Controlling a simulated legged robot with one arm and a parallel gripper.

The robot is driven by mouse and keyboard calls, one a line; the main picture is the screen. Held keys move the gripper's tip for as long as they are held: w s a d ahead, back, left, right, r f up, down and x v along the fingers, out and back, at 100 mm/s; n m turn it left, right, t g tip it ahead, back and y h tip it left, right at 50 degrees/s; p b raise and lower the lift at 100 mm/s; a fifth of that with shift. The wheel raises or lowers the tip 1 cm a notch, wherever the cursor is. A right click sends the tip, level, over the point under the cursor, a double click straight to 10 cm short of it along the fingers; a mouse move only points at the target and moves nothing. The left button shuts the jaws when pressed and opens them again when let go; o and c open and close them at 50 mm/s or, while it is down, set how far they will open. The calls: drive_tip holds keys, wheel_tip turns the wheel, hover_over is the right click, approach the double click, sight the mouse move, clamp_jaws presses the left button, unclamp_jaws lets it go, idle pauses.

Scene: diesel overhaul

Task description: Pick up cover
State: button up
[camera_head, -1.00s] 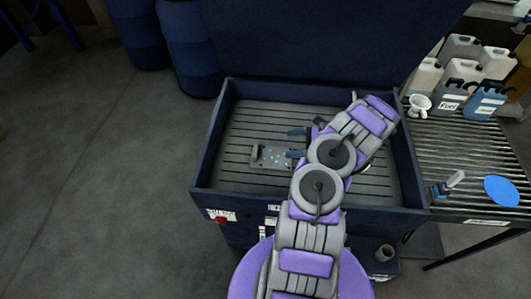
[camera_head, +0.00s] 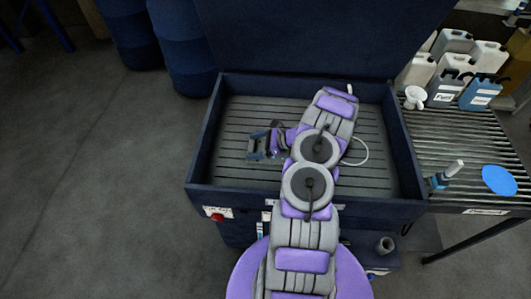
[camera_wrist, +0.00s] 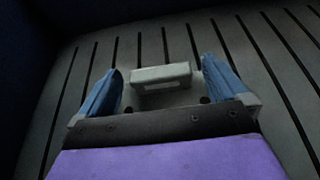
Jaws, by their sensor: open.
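The cover (camera_wrist: 162,76) is a grey metal piece with a raised block-like end, lying on the slatted floor of the dark blue tub. In the wrist view it lies between the two blue fingers of my gripper (camera_wrist: 161,70), with a visible gap at each side. In the head view my gripper (camera_head: 257,146) is low over the cover in the left-middle of the tub and hides most of it. The jaws are open, one finger on each side of the cover. I cannot tell whether the fingers touch the floor.
The tub's walls (camera_head: 205,140) enclose the floor, and its raised lid (camera_head: 300,40) stands behind. A slatted side table (camera_head: 450,150) at the right holds jugs (camera_head: 447,91), a blue-handled tool (camera_head: 444,178) and a blue disc (camera_head: 499,180).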

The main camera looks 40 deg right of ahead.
drive_tip(key=shift+x, duration=1.15)
drive_tip(key=shift+d, duration=0.15)
drive_tip(key=shift+c, duration=0.5)
drive_tip(key=c, duration=1.3)
